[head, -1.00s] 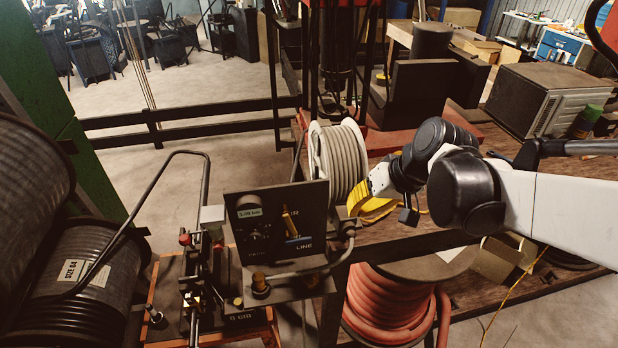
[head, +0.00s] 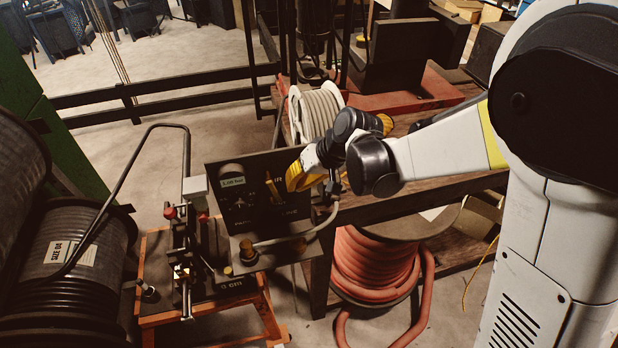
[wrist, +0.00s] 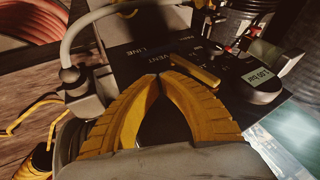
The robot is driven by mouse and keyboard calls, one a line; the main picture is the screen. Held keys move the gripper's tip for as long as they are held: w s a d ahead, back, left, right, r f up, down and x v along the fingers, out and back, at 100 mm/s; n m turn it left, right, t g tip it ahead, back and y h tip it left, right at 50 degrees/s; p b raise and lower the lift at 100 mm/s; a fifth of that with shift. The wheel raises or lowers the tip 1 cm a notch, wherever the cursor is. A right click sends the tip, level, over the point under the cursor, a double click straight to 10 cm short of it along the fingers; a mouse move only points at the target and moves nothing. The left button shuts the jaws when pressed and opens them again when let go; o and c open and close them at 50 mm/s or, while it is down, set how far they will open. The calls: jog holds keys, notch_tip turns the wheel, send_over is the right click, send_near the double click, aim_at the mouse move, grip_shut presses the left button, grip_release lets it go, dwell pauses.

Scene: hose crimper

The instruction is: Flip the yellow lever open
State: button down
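The yellow lever (head: 273,190) is on the black control panel (head: 240,215), which stands above the crimper bench. The wrist view shows the lever (wrist: 196,69) close up as a short yellow bar, lying near the LINE and VENT lettering. My gripper (head: 291,178) is at the panel's right edge, just right of the lever. In the wrist view its yellow fingers (wrist: 161,76) meet at the tips with nothing between them. The tips are very near one end of the lever; I cannot tell whether they touch it.
A round gauge (wrist: 262,78) sits on the panel beyond the lever. A grey hose (head: 325,222) curves along the panel's right side. A red hose reel (head: 375,265) and a pale hose reel (head: 318,112) stand to the right and behind. Black hose drums (head: 80,240) stand at left.

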jog(key=shift+s+a+f, duration=0.1)
jog(key=shift+s+a, duration=0.05)
jog(key=shift+a, duration=0.3)
jog(key=shift+s+a+f, duration=0.1)
jog(key=shift+s+a, duration=0.05)
jog(key=shift+a, duration=0.25)
jog(key=shift+s+a+f+b, duration=0.1)
jog(key=shift+a+f+b, duration=0.2)
jog(key=shift+f+b, duration=0.45)
jog(key=shift+a+r+b, duration=0.15)
jog(key=shift+a+b, duration=0.1)
jog(key=shift+b, duration=0.1)
jog(key=shift+r, duration=0.2)
